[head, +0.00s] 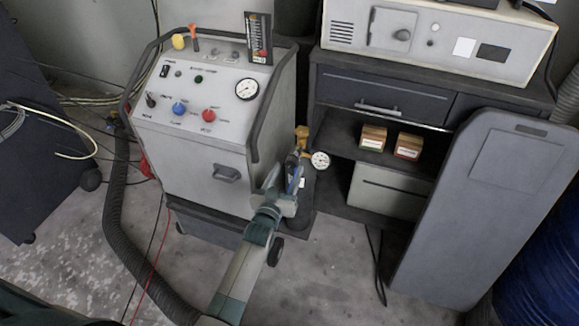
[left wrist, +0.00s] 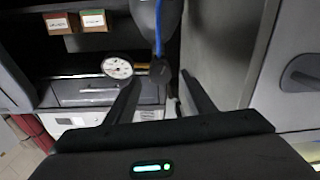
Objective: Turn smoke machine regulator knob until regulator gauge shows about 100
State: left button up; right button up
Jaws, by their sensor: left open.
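The regulator's brass body (head: 302,137) stands at the right side of the smoke machine (head: 205,165), on a dark cylinder partly hidden behind my gripper. Its round white gauge (head: 320,160) sticks out to the right; it also shows in the left wrist view (left wrist: 117,67). The needle is too small to read. A dark round part, likely the regulator knob (left wrist: 160,71), sits beside the gauge at the end of the brass piece. My left gripper (head: 294,170) is open, its fingers (left wrist: 162,82) apart on either side of this dark part, with no clear contact. My right gripper is not in view.
A dark cabinet (head: 340,88) with two small boxes (head: 373,137) on its shelf stands right of the regulator. A grey panel (head: 480,210) leans in front of it. A corrugated hose (head: 118,205) runs along the machine's left side. Cables lie on the floor.

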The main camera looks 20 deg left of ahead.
aim_at(292, 162)
pick_arm(q)
jog(key=shift+w, duration=1.35)
jog(key=shift+c, duration=0.9)
jog(key=c, duration=0.9)
jog(key=shift+m, duration=1.7)
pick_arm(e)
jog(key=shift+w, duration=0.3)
